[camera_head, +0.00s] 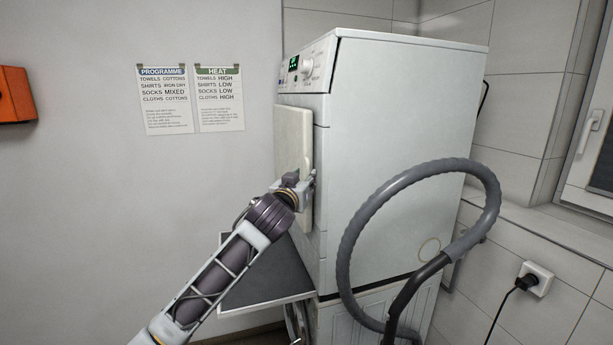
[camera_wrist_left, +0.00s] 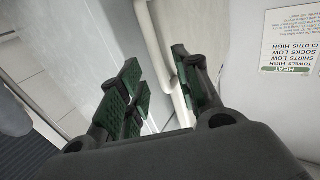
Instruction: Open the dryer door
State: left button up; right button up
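The white dryer (camera_head: 390,150) stands on a lower machine, with its control panel (camera_head: 305,66) at the upper left. Its cream door (camera_head: 292,135) stands slightly proud of the dryer front; I cannot tell whether it is latched. My left gripper (camera_head: 308,184) is at the door's near edge, at its lower part. In the left wrist view, my left gripper (camera_wrist_left: 156,68) has its green-padded fingers apart, with the pale door edge (camera_wrist_left: 152,40) running between them. I cannot tell whether either finger touches it. My right gripper is not in view.
A dark shelf (camera_head: 265,275) juts out below the door. A thick grey hose (camera_head: 350,235) loops beside the dryer on the right. Two notices (camera_head: 218,100) hang on the left wall, near an orange box (camera_head: 14,95). A plug (camera_head: 527,281) sits in the right wall socket.

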aim_at(307, 176)
pick_arm(q)
jog(key=shift+p+x, duration=0.3)
jog(key=shift+x, duration=1.25)
grip_shut()
